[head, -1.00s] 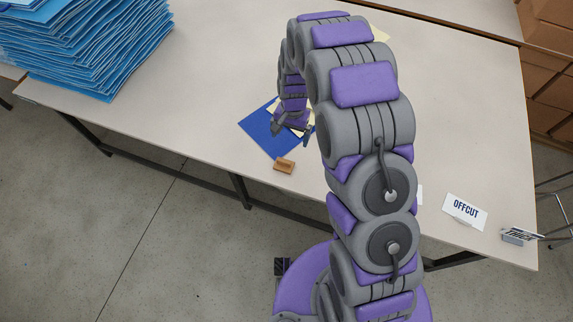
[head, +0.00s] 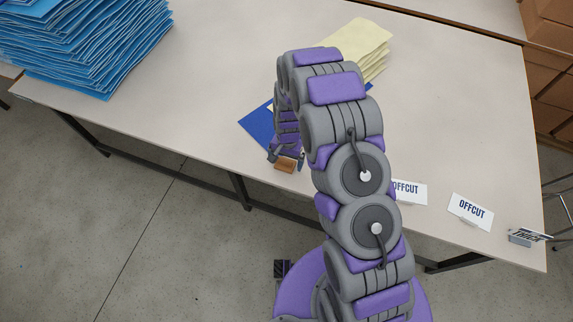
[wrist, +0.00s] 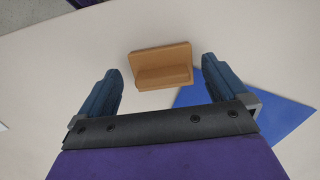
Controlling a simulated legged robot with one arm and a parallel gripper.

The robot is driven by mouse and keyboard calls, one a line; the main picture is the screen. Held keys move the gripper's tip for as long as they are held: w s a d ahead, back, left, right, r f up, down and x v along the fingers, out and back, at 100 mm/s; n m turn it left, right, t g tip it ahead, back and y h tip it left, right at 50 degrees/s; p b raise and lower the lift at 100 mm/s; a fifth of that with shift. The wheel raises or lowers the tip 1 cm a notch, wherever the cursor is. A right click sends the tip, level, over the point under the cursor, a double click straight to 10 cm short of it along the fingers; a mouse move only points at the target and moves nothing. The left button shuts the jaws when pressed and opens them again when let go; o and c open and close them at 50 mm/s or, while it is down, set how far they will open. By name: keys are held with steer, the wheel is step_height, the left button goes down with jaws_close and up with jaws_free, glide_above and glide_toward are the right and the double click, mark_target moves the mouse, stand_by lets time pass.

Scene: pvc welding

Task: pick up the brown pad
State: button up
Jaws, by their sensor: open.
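The brown pad (head: 286,165) lies on the table near its front edge, just in front of the blue sheet. In the wrist view the brown pad (wrist: 161,66) shows as a small block with a raised ridge, ahead of and between my two fingers. My gripper (head: 286,158) is open, with its blue fingers apart and nothing between the tips. In the wrist view my gripper (wrist: 160,75) has a finger on each side of the pad, with clear gaps. I cannot tell how far the tips are above the table.
A blue sheet (head: 256,128) lies beside the pad, partly behind my arm. A pale yellow stack (head: 366,45) is farther back. A tall blue stack (head: 90,40) stands at the left. OFFCUT signs (head: 470,210) stand at the right. The table (head: 200,110) is clear left of the pad.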

mark_target(285, 162)
steer(key=shift+a+f, duration=0.35)
steer(key=shift+a, duration=0.25)
steer(key=shift+d+r, duration=0.1)
steer(key=shift+d, duration=0.7)
steer(key=c, duration=0.6)
steer(key=shift+a, duration=0.15)
steer(key=shift+c, duration=1.4)
steer(key=shift+a, duration=0.45)
steer(key=shift+c, duration=0.9)
steer(key=shift+d+r, duration=0.25)
steer(key=shift+r, duration=0.05)
step_height(285, 162, up, 3)
steer(key=shift+s+d+r+p, duration=0.1)
steer(key=shift+r+p, duration=0.05)
steer(key=shift+p, duration=0.45)
steer(key=s+d+p, duration=0.1)
steer(key=s+d, duration=0.2)
steer(key=s, duration=0.4)
steer(key=s+d+r+p, duration=0.1)
steer(key=s+d, duration=0.2)
steer(key=s, duration=0.4)
steer(key=shift+d, duration=0.3)
steer(key=shift+s, duration=0.15)
